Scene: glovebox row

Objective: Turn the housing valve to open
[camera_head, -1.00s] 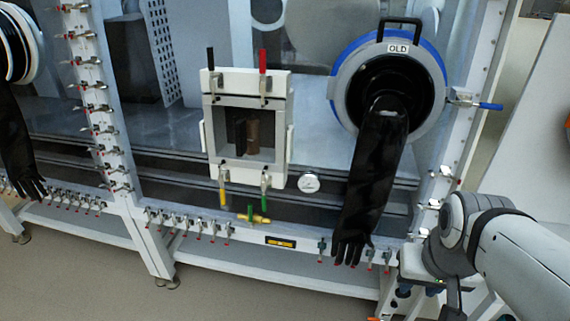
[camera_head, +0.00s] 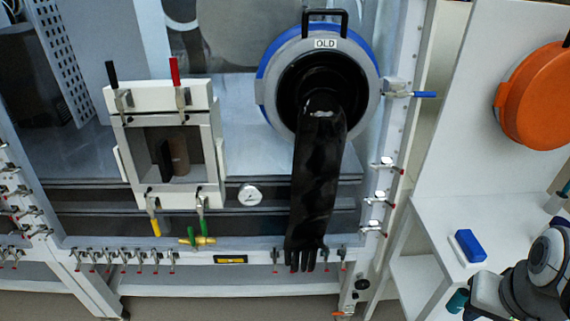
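A valve with a blue lever handle (camera_head: 424,94) sticks out to the right from the side of the round glove port housing (camera_head: 372,85), which has a blue rim and an "OLD" label. The lever lies roughly horizontal, pointing right. A second, brass valve with a green handle (camera_head: 197,240) sits below the small square hatch. My arm's end, with my gripper (camera_head: 482,297), is at the lower right, well below and right of the blue lever and apart from both valves. Its fingers are not clearly visible, so I cannot see whether they are open or shut.
A black glove (camera_head: 318,180) hangs from the port. Red-tipped clamps (camera_head: 380,198) line the frame's right post. A white bench (camera_head: 440,225) at the right bears a blue block (camera_head: 469,246). An orange round cover (camera_head: 540,95) is on the panel behind.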

